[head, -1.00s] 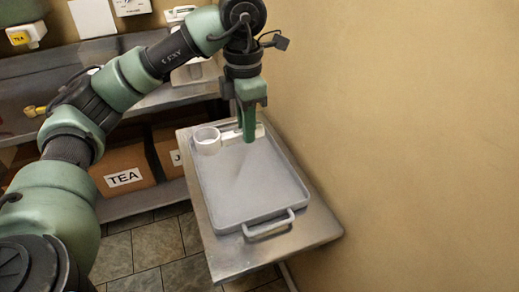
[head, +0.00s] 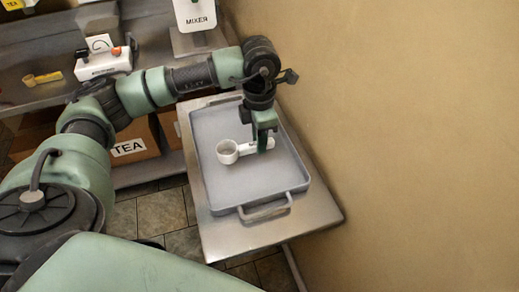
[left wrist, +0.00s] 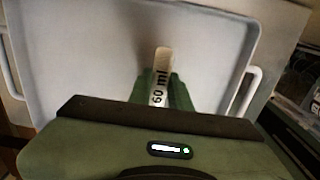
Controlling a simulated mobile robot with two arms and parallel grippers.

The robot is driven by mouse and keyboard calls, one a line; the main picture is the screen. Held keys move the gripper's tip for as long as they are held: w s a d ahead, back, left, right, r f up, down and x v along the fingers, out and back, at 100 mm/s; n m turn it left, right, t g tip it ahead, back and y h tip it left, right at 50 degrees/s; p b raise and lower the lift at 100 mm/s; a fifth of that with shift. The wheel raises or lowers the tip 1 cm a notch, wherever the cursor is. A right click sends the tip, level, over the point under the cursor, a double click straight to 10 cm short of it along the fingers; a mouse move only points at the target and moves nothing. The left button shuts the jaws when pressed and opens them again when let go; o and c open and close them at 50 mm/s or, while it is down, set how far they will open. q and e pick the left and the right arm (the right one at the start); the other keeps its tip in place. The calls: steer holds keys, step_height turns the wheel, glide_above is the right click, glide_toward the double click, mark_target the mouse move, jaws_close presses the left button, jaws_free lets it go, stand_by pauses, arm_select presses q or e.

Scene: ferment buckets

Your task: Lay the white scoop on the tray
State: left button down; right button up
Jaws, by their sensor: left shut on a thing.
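The white scoop (head: 228,151) has a round cup and a straight handle. In the head view it is over the middle of the grey tray (head: 223,197), cup to the left. My left gripper (head: 262,148) points down and is shut on the scoop's handle. In the left wrist view the handle (left wrist: 162,63), marked "60 ml", stands between the fingers (left wrist: 160,92), with the tray behind it. I cannot tell whether the scoop touches the tray floor. The cup is hidden in the wrist view. My right gripper is not in view.
The tray rests on a metal table (head: 228,232) beside a beige wall (head: 420,120). The tray is otherwise empty. A shelf on the left holds a yellow scoop (head: 42,78), a white device (head: 103,63) and a mixer (head: 195,15). A box marked TEA (head: 135,145) is below.

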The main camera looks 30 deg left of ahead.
mark_target(260, 160)
arm_select(q)
step_height(260, 160, down, 4)
steer(key=shift+f, duration=0.25)
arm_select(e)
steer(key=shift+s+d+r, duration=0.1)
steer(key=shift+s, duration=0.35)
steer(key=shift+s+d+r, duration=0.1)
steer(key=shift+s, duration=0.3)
arm_select(q)
steer(key=shift+f, duration=0.1)
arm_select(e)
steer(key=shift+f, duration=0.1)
arm_select(q)
steer(key=c, duration=1.3)
jaws_free()
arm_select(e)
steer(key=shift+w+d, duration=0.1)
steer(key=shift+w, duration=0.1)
